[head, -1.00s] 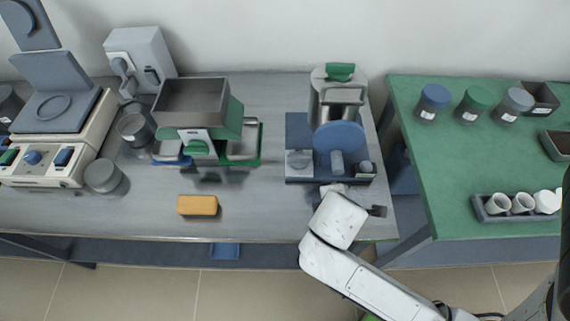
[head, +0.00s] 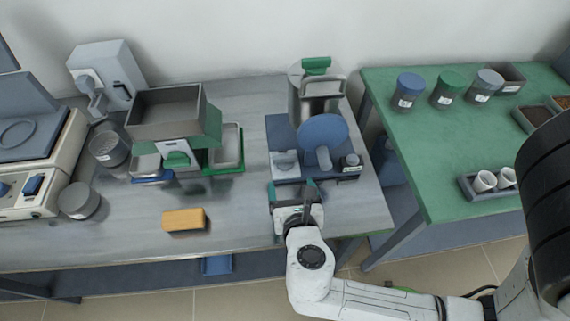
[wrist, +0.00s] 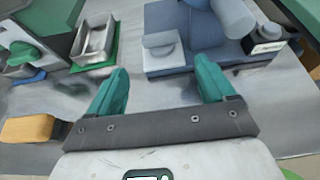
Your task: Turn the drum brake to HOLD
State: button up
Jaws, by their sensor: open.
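A blue machine with a round blue drum face (head: 322,136) and a grey hub stands on the grey bench. Its base (head: 283,128) carries a pale grey knob (head: 285,161) at front left and a small dark knob (head: 351,160) with a white label at front right. I cannot tell which of them is the drum brake, and no HOLD mark is readable. My gripper (head: 292,190) is open and empty, just in front of the base. In the wrist view its green fingers (wrist: 163,84) are apart, with the pale knob (wrist: 160,42) beyond them and the labelled knob (wrist: 268,34) to the right.
A green-and-grey hopper unit with trays (head: 240,150) stands left of the machine. A yellow block (head: 184,220) lies near the bench's front edge. A green table (head: 440,150) with jars and cups stands right, across a gap. Bare bench lies between block and gripper.

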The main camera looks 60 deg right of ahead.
aim_at(285, 160)
jog(key=x, duration=1)
jog(key=shift+w+d, duration=0.25)
jog(key=shift+c, duration=0.5)
jog(key=c, duration=0.7)
